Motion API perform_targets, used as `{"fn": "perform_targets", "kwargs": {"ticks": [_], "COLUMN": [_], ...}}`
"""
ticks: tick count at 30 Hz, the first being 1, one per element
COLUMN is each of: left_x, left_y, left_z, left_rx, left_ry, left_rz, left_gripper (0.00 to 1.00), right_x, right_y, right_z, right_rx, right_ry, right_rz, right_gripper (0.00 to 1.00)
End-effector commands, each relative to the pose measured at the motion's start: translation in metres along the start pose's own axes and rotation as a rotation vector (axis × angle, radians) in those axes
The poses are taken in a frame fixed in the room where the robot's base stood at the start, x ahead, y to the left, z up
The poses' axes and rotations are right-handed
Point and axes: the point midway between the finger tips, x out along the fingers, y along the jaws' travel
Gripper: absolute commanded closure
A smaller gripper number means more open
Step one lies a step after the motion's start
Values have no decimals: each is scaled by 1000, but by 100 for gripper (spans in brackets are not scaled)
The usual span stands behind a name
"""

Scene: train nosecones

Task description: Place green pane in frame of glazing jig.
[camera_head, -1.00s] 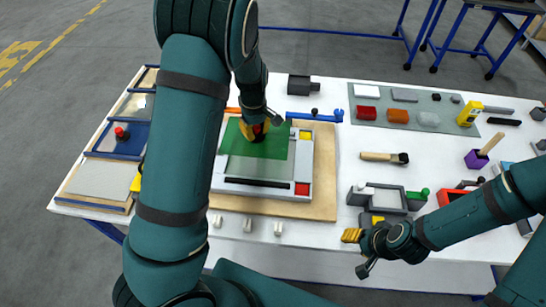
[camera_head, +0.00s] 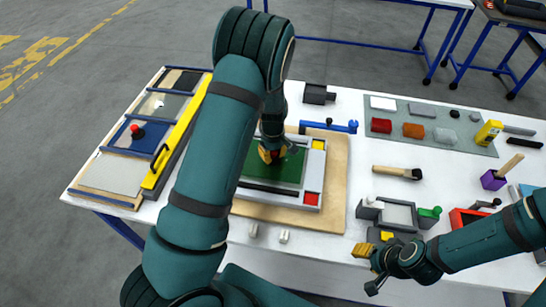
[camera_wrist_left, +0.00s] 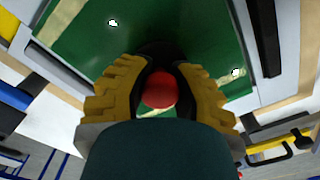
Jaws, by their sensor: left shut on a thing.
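The green pane (camera_head: 290,168) lies over the opening of the glazing jig's light grey frame (camera_head: 315,168). Its visible near edge appears within the rim, but I cannot tell whether it is fully seated. My left gripper (camera_head: 272,154) is above the pane. In the left wrist view, its yellow fingers (camera_wrist_left: 160,85) are shut around a red knob (camera_wrist_left: 160,92) with a dark round base on the pane (camera_wrist_left: 85,50). My arm hides the frame's left side in the head view. My right gripper (camera_head: 362,250) is near the table's front edge; its finger opening is unclear.
The jig's wooden board (camera_head: 335,185) sits on the white table. A yellow bar with a black handle (camera_head: 176,135) lies left of my arm. A blue clamp-like tool (camera_head: 330,126) is behind the frame. A wooden-handled tool (camera_head: 397,172) and grey fixture (camera_head: 396,215) stand right.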

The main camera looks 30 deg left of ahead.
Motion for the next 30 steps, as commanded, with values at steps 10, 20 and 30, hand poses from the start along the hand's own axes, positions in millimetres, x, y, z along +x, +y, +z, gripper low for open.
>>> {"fn": "perform_targets", "kwargs": {"ticks": [10,20,30], "left_x": [14,18,11], "left_y": [1,0,0], "left_z": [0,0,0], "left_rx": [-1,-1,-1], "left_ry": [1,0,1], "left_rz": [3,0,1], "left_gripper": [100,51,51], "right_x": [0,3,-1], "right_y": [0,1,0], "right_z": [0,0,0], "right_rx": [0,0,0], "right_ry": [0,0,1], "right_rz": [0,0,0], "right_gripper": [53,53,53]}}
